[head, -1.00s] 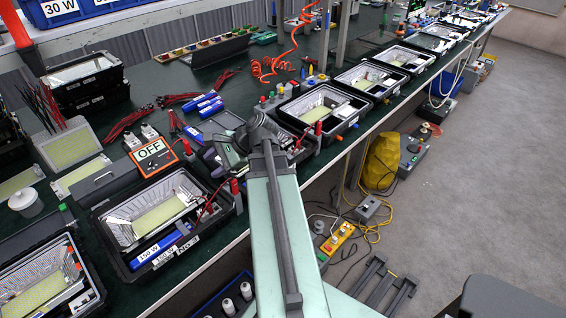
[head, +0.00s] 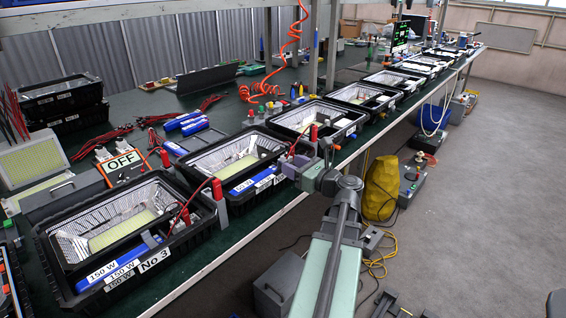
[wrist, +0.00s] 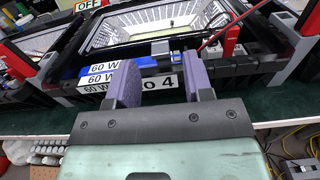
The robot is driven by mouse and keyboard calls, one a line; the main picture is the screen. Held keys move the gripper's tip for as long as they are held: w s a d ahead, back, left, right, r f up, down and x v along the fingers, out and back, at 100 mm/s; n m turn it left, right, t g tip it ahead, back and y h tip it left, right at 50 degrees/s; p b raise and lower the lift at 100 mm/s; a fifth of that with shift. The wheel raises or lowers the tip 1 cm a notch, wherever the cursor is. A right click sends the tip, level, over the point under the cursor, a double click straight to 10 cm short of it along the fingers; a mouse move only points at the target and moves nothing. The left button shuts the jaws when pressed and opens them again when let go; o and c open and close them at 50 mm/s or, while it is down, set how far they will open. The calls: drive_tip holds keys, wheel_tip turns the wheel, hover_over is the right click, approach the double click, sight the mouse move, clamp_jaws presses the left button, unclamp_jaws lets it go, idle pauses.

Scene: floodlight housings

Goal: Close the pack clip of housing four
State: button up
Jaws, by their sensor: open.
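Housing four (head: 195,158) is a black open case with a reflector inside, right of housing No 3 in the head view. In the wrist view its front wall (wrist: 235,68) bears a partly hidden "No 4" label. A blue 60 W pack (head: 243,187) lies along its front; it also shows in the wrist view (wrist: 90,71). A small grey-blue clip (wrist: 160,48) stands at the pack, seen between my fingers; its exact angle is unclear. My gripper (wrist: 160,75) is open, with purple fingers at the housing's front wall. It also shows in the head view (head: 292,163).
Housing No 3 (head: 152,262) stands on the left, another housing (head: 350,127) on the right. Red-handled clamps (wrist: 232,38) stand near my right finger. A red lead (wrist: 217,37) runs there. The "OFF" box (head: 124,163) sits behind. The aisle floor (head: 480,180) is free.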

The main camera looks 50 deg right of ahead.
sight(280, 159)
drive_tip(key=w, duration=0.4)
drive_tip(key=shift+w+d, duration=0.25)
drive_tip(key=shift+w, duration=0.1)
clamp_jaws()
